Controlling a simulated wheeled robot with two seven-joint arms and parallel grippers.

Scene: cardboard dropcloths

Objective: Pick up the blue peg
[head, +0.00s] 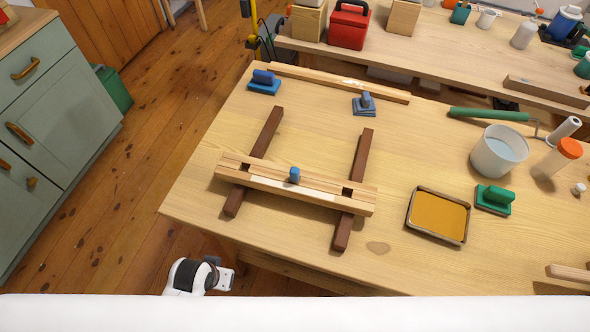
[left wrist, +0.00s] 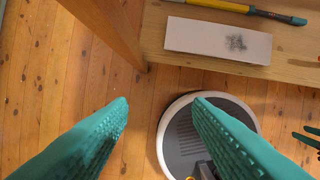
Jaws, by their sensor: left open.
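The small blue peg (head: 294,175) stands upright in the middle of a pale wooden board (head: 240,178) in the head view. The board lies across two dark brown wooden strips (head: 263,145) on the workbench. My left gripper (left wrist: 162,104) shows in the left wrist view as two teal textured fingers, wide apart with nothing between them. That view looks down past a wooden edge to the floor, and the peg is not in it. In the head view, a white and black part of my arm is below the bench's front edge; its fingers cannot be made out. My right gripper is out of view.
An orange-filled tray (head: 409,222), green-handled block (head: 493,199) and white bucket (head: 480,158) stand right. In the wrist view, a white box (left wrist: 217,40) lies on wood.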

